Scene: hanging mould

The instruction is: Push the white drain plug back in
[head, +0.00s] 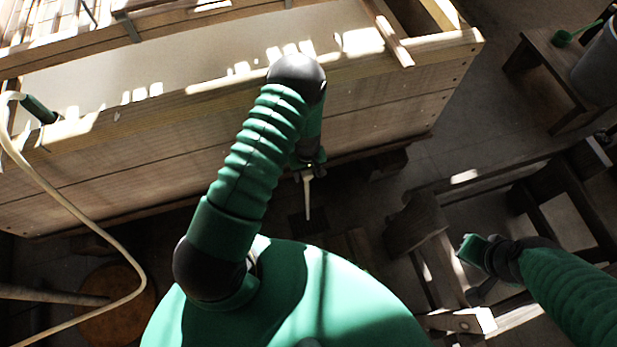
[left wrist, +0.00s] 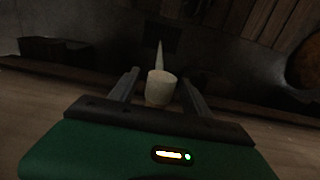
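A white, short cylindrical piece, looking like the drain plug (left wrist: 160,88), sits between the two fingers of my left gripper (left wrist: 160,73) in the left wrist view. The fingers stand apart, with a narrow gap on each side of it. A pale tapering strip (left wrist: 160,56) extends beyond it; I cannot tell whether it is liquid or part of the plug. In the head view my left gripper (head: 308,172) is low at the vat's near side, and the pale strip (head: 308,200) hangs below it. The drain hole is hidden. My right gripper (head: 478,248) is far right, its fingers unclear.
The wooden vat (head: 130,165) with a pale inside spans the top left. A cream hose (head: 75,212) curves down at the left. A wooden stand (head: 420,225) is near my right gripper. A stool (head: 550,65) and grey bucket (head: 600,65) stand top right.

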